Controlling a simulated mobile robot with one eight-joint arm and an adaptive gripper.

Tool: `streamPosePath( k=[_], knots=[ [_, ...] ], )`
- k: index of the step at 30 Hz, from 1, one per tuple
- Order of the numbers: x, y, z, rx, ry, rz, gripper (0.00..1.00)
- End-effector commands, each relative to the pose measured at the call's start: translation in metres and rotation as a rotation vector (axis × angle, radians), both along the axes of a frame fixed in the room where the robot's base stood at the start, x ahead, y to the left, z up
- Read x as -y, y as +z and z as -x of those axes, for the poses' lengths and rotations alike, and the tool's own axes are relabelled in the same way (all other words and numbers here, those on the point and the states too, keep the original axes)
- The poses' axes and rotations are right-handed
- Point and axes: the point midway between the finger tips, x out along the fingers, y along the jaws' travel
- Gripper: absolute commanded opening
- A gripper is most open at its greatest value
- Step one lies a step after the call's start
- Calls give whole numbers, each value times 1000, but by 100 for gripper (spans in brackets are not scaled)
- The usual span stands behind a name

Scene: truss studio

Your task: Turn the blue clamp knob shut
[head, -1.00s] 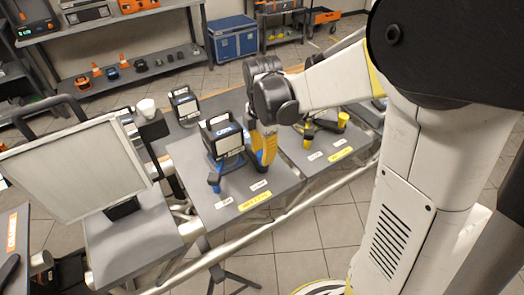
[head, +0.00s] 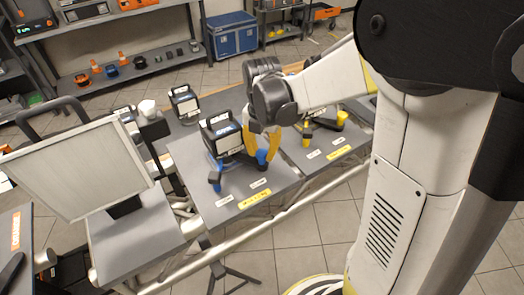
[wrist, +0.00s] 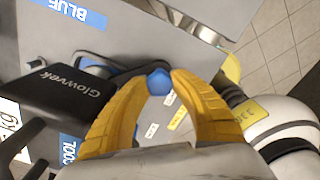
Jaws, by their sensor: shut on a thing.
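A blue clamp knob (head: 262,157) stands on the near right part of a grey table panel (head: 235,190). My gripper (head: 264,152) reaches down over it with its yellow fingers on either side. In the wrist view the blue knob (wrist: 158,80) sits between the two fingertips (wrist: 158,76), which close on it. The fingers hide part of its sides. A dark device with a blue front label (head: 222,135) stands beside the knob. Its dark body, marked "Glowvek", also shows in the wrist view (wrist: 85,98).
Yellow clamp parts (head: 307,134) stand on the panel to the right. A large tilted screen (head: 78,170) is at left. The panel's front, with its yellow label (head: 238,199), is clear.

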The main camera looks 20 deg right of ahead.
Motion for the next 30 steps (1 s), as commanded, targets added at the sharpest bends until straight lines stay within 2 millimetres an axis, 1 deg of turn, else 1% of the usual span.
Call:
streamPosePath(
  k=[14, 15, 17, 18, 26, 29, 30],
  knots=[
    [0, -1, 1, -1, 15, 0, 0],
    [0, -1, 1, -1, 15, 0, 35],
    [0, -1, 1, -1, 15, 0, 53],
    [0, -1, 1, -1, 15, 0, 55],
    [0, 0, 0, -1, 14, -1, 55],
    [0, 7, 0, 0, 14, 0, 55],
    [0, 11, 0, 0, 14, 0, 55]
  ],
)
